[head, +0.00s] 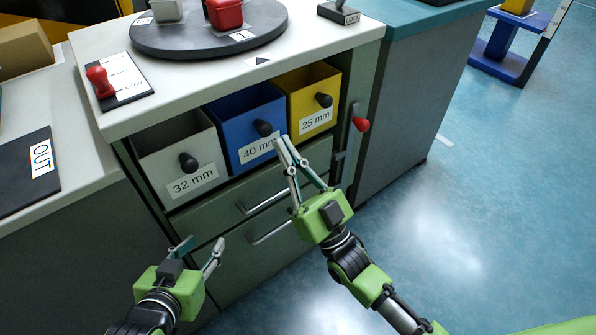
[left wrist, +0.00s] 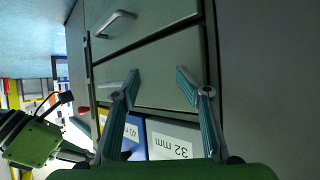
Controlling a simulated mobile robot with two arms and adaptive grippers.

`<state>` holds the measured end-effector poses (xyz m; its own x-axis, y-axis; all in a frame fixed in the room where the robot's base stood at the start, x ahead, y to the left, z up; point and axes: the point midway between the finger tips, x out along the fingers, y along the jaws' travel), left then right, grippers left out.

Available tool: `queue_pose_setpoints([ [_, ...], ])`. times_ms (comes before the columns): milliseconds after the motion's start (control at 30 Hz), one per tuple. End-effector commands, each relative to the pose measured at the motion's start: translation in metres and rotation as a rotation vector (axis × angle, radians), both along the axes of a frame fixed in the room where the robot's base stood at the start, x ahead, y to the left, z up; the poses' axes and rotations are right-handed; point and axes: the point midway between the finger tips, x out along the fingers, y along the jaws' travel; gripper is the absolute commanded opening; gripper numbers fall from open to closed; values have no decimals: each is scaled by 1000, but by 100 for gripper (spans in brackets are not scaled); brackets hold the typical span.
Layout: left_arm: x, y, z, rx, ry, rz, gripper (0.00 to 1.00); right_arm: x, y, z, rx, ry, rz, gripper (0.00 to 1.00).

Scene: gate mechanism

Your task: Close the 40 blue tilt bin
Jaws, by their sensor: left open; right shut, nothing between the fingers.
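The blue bin (head: 236,108) labelled "40 mm" sits in the middle of the row under the counter. Its open top and inside show, and a black knob (head: 263,128) is on its front. My right gripper (head: 284,144) is shut and empty, its tips just right of and below the knob, covering the label's end. I cannot tell whether they touch the front. My left gripper (head: 200,244) is open and empty, low in front of the lower drawers. In the left wrist view its open fingers (left wrist: 158,76) frame a drawer front; part of the blue bin (left wrist: 132,136) shows behind one finger.
A white "32 mm" bin (head: 178,148) is left of the blue one, a yellow "25 mm" bin (head: 312,94) right. Drawers with bar handles (head: 268,201) lie below. A red-knobbed lever (head: 361,124) stands at the cabinet's right edge.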

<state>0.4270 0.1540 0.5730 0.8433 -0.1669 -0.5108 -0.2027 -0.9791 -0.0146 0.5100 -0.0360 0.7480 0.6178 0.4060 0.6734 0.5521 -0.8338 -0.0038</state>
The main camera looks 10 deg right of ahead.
Motion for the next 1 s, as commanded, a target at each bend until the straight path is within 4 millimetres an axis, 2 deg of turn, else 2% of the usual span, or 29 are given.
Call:
queue_pose_setpoints([
  [200, -46, 19, -42, 65, 282, 21, 40, 2, 1, 5, -22, 38, 1, 0],
  [500, -104, 38, -82, 125, 567, 41, 40, 4, 3, 7, -48, 82, 1, 0],
  [800, -131, 46, -108, 151, 704, 49, 40, 7, 4, 9, -69, 119, 1, 0],
  [1000, -134, 47, -123, 157, 736, 49, 40, 9, 6, 11, -81, 138, 1, 0],
])
